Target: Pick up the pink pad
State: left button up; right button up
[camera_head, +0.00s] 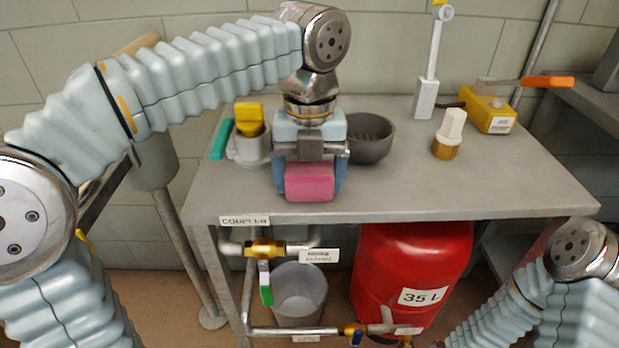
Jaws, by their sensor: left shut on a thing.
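The pink pad (309,183) is a small block with rounded edges, near the front left edge of the grey table (480,185). My left gripper (309,178) comes down from above, with its blue fingers on both sides of the pad. It is shut on the pad. I cannot tell whether the pad touches the table top. My right arm shows at the lower right, but its gripper is out of view.
A white and brass fitting (449,135) and a yellow box (488,110) stand at right. A red tank (410,270) is below.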

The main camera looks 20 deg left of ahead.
aim_at(306, 170)
pick_arm(q)
jog(key=r, duration=0.3)
jog(key=r+p, duration=0.1)
jog(key=shift+s+a+r, duration=0.15)
jog(key=shift+s, duration=0.15)
jog(key=s+a+r+p, duration=0.1)
jog(key=s+a+r, duration=0.4)
jog(key=s+r, duration=0.3)
jog(key=s, duration=0.4)
jog(key=shift+a+r, duration=0.35)
